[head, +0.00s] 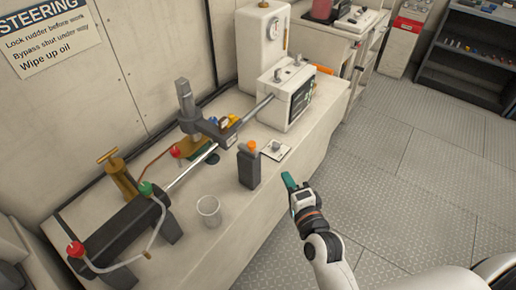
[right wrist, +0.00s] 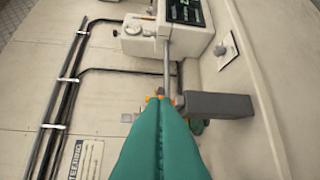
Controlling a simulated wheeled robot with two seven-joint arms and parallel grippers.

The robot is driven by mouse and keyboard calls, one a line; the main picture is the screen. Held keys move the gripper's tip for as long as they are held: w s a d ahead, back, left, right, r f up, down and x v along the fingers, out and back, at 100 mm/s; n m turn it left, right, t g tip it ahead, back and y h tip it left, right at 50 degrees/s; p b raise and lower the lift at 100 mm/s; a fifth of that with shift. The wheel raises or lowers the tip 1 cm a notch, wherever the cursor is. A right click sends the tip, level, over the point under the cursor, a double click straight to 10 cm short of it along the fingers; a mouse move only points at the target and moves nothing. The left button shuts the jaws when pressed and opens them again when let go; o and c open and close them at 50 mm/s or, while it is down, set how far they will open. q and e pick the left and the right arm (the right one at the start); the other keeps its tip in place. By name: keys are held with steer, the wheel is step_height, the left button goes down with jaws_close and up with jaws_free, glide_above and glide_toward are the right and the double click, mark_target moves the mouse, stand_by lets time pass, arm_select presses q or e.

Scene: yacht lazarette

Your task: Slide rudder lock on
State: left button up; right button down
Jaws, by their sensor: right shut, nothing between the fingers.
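A steel rod (head: 190,173) runs from a dark cylinder (head: 125,222) to a white box with a display (head: 287,96); the rod also shows in the right wrist view (right wrist: 167,62). A dark grey arm on a post (head: 186,100) meets the rod, with a yellow-orange piece (head: 230,121) beside it. A dark upright block (head: 249,170) with an orange top stands at the bench's front. I cannot tell for sure which piece is the rudder lock. My right gripper (head: 289,181), with green fingers, is shut and empty, right of the block and apart from it. My left gripper is out of view.
A clear cup (head: 208,209) stands near the bench's front edge. A small plate with a knob (head: 277,149) lies right of the block. Red and green valve knobs and a hose are at the left. The metal floor (head: 430,165) at right is clear.

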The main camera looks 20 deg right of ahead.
steer(key=w+a+f+p, duration=0.1)
steer(key=w+a+p, duration=0.2)
steer(key=w, duration=0.9)
steer(key=shift+w+a+f, duration=0.15)
steer(key=shift+w+f, duration=0.2)
